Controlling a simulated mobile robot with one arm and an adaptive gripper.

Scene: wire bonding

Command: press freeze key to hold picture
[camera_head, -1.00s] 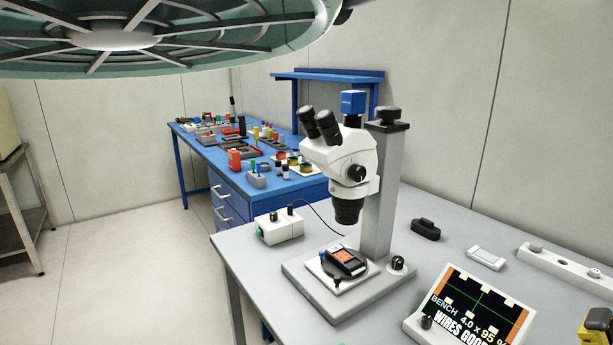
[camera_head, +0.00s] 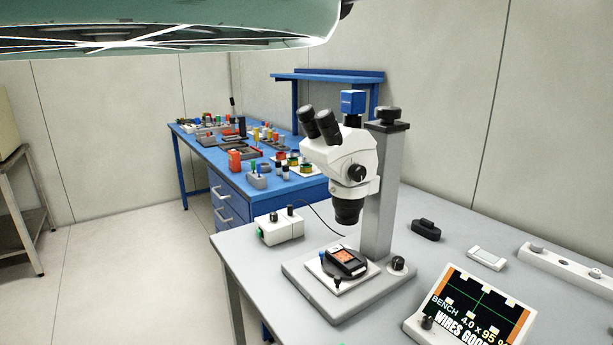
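A tilted monitor (camera_head: 470,308) stands at the front right of the grey bench. It shows a live-looking picture with green cross lines, pale blocks and the words "BENCH 4.0 x 95" and "WIRES GOO", cut by the edge. A dark knob (camera_head: 427,322) sits at its lower left corner. No key labelled freeze can be made out; a small green spot (camera_head: 341,343) shows at the bottom edge, too cut off to identify. My gripper is not in view.
A stereo microscope (camera_head: 345,160) stands over a small dark device (camera_head: 346,261) on its base. A white control box (camera_head: 279,228) is left of it. A black item (camera_head: 426,230) and a white case (camera_head: 486,259) lie behind the monitor. A blue bench (camera_head: 205,150) stands behind.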

